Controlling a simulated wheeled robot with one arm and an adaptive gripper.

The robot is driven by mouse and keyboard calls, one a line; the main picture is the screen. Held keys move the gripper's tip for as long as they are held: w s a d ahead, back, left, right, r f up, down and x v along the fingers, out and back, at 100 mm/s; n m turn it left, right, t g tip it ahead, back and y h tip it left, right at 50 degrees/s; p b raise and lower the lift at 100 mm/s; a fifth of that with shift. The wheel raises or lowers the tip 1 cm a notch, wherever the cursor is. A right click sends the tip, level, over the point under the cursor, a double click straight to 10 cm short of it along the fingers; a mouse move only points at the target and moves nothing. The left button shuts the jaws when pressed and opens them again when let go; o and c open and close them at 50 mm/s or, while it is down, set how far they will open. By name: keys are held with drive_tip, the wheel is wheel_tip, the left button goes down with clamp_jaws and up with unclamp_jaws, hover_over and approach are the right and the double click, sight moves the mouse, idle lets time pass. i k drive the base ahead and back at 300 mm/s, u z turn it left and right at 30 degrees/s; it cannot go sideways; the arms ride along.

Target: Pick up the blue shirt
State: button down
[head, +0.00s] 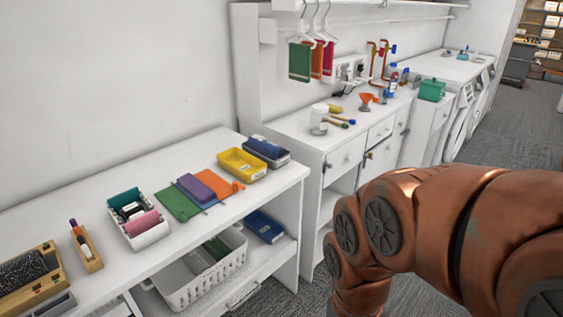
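Several blue items show in the head view, and I cannot tell for sure which is the shirt. A dark blue folded cloth (266,147) lies in a grey tray at the far end of the near white bench. A brighter blue folded item (264,225) lies on the lower shelf, right of a white basket. A flat purple-blue cloth (191,190) lies mid-bench among green and orange cloths. My copper arm fills the lower right, right of the bench and apart from these items. My gripper is not in view.
The near bench (88,262) also holds a yellow tray (233,171), a white box (149,237) of coloured rolls and a wooden rack. A white basket (184,292) stands below. White cabinets continue behind, with hanging cloths (300,62) above. Open carpet (511,118) shows upper right.

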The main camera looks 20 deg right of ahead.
sight(259, 143)
drive_tip(key=z, duration=0.05)
drive_tip(key=k, duration=0.6)
drive_tip(key=u, duration=0.6)
drive_tip(key=i, duration=0.55)
drive_tip(key=u, duration=0.6)
drive_tip(key=i, duration=0.85)
drive_tip(key=z, duration=0.75)
drive_tip(key=i, duration=0.55)
drive_tip(key=z, duration=0.45)
